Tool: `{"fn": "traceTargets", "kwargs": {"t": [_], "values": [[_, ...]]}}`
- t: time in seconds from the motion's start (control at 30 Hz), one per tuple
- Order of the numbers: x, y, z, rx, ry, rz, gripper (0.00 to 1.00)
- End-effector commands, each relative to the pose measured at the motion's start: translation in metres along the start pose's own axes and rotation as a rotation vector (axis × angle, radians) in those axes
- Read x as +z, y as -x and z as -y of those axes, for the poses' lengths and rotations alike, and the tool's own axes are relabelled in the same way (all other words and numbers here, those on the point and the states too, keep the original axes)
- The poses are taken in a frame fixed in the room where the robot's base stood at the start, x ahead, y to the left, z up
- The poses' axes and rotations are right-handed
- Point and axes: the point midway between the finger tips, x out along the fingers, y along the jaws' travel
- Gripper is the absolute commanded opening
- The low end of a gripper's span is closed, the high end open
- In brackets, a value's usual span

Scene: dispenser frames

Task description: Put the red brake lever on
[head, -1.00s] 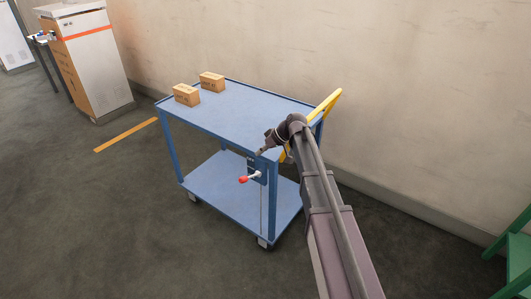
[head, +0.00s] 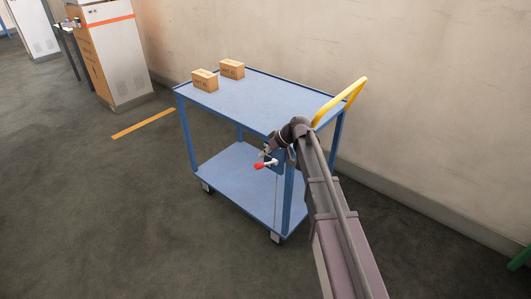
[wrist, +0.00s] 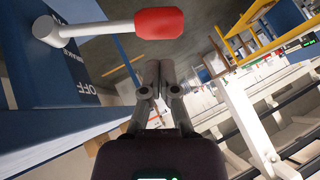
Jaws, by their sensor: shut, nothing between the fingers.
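The brake lever has a red grip (head: 258,166) on a pale metal shaft. It is mounted on a blue plate at the trolley's (head: 240,98) near corner, and the grip points left in the head view. In the wrist view the red grip (wrist: 159,23) is at the top, with its shaft running left to a pivot on the blue plate (wrist: 40,75).
Two small cardboard boxes (head: 204,80) stand on the trolley's far left top. A yellow push handle (head: 345,97) rises at its right end. A pale wall (head: 300,40) runs behind. Dark floor (head: 110,220) is clear at left.

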Motion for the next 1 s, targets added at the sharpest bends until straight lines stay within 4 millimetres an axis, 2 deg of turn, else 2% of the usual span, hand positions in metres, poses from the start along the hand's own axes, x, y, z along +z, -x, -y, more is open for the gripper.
{"fn": "traceTargets", "kwargs": {"t": [0.3,1.0], "values": [[0.0106,-0.0106,-0.0002,0.0,0.0,0.0,0.0],[0.0142,-0.0086,-0.0032,0.017,0.005,-0.002,0.0]]}}
